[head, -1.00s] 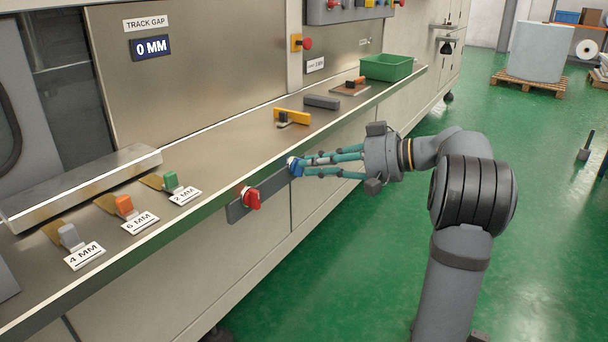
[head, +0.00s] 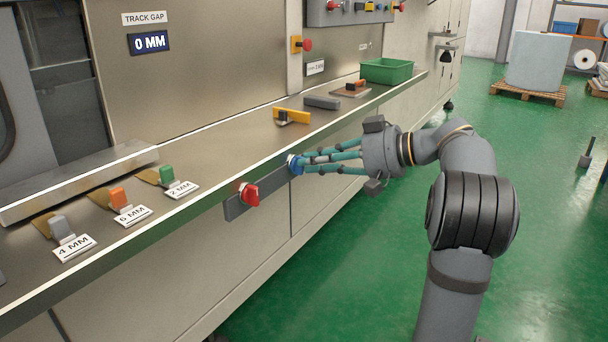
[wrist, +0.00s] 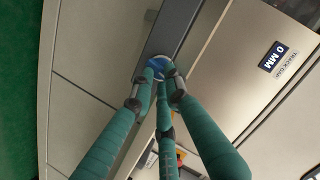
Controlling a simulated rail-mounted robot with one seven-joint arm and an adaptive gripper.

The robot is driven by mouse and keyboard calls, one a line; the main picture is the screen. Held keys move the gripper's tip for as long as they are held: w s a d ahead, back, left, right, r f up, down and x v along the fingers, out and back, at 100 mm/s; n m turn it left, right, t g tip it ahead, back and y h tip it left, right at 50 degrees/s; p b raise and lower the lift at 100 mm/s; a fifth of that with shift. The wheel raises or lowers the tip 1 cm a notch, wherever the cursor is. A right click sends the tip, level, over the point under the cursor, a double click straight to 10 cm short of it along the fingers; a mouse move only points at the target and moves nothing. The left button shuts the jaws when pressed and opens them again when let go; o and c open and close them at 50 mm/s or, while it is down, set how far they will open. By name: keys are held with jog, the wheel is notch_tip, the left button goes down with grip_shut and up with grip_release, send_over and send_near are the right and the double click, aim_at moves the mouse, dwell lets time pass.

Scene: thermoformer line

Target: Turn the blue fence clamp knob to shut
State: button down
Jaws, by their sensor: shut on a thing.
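The blue knob (head: 295,165) sits on a dark grey bar (head: 268,184) on the front of the machine, below the ledge edge. My gripper (head: 302,164) reaches it from the right, its green fingers shut around the knob. In the wrist view the blue knob (wrist: 159,67) shows between the fingertips of my gripper (wrist: 160,74), which partly cover it. The knob's exact turn angle is hidden by the fingers. A red knob (head: 250,194) is on the same bar, to the left and apart from my gripper.
On the ledge stand grey (head: 61,229), orange (head: 119,199) and green (head: 166,174) blocks with labels. A yellow piece (head: 292,115) and a green bin (head: 387,70) are further back. A display (head: 150,43) reads 0 MM.

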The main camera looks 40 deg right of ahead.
jog(key=shift+w+a+r+n+b, duration=0.1)
jog(key=shift+a+r+n+b, duration=0.2)
jog(key=shift+b, duration=0.1)
jog(key=shift+a+f+n+h+b, duration=0.15)
jog(key=shift+n+h+b, duration=0.15)
jog(key=shift+b, duration=0.65)
jog(key=c, duration=2)
grip_release()
jog(key=o, duration=0.4)
jog(key=shift+c, duration=0.2)
jog(key=shift+d, duration=0.2)
